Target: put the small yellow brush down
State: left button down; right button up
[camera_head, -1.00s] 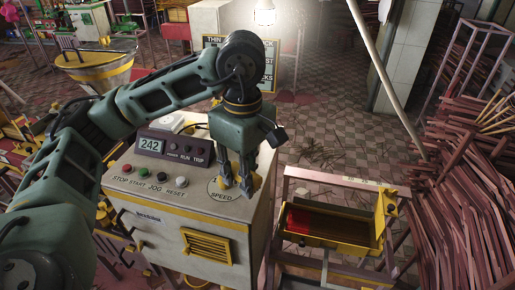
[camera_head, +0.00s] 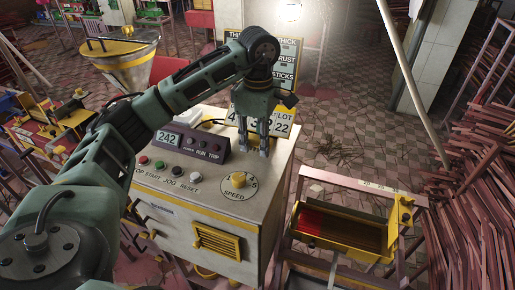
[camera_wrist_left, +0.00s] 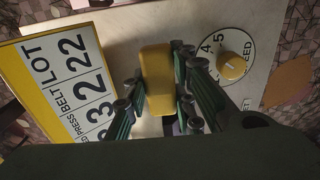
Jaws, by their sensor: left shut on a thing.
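My left gripper (camera_head: 253,150) points down over the back right part of the control box's top (camera_head: 215,175). It is shut on the small yellow brush, whose yellow body (camera_wrist_left: 157,72) shows between the fingers in the left wrist view. In the head view the brush is mostly hidden by the fingers. The wrist view shows the pale box top beneath; I cannot tell whether the brush touches it. My right gripper is in neither view.
A yellow-edged number card (camera_head: 280,127) stands close behind the gripper; it also shows in the wrist view (camera_wrist_left: 68,85). The speed knob (camera_head: 238,179), a 242 display (camera_head: 168,138) and several buttons share the top. A yellow tray (camera_head: 345,232) sits in a frame at right.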

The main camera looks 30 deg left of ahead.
aim_at(257, 160)
pick_arm(q)
jog(key=shift+f, duration=0.35)
notch_tip(257, 160, down, 2)
jog(key=shift+s+f+p, duration=0.1)
jog(key=shift+f+p, duration=0.1)
jog(key=shift+p, duration=0.6)
jog(key=shift+a+f, duration=0.1)
jog(key=shift+f, duration=0.4)
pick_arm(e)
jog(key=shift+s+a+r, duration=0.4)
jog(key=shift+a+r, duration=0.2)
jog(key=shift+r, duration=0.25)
pick_arm(q)
jog(key=shift+f+b, duration=0.35)
jog(key=c, duration=1.6)
grip_release()
jog(key=shift+s, duration=0.1)
jog(key=shift+c, duration=0.2)
jog(key=shift+o, duration=0.8)
jog(key=shift+f, duration=0.1)
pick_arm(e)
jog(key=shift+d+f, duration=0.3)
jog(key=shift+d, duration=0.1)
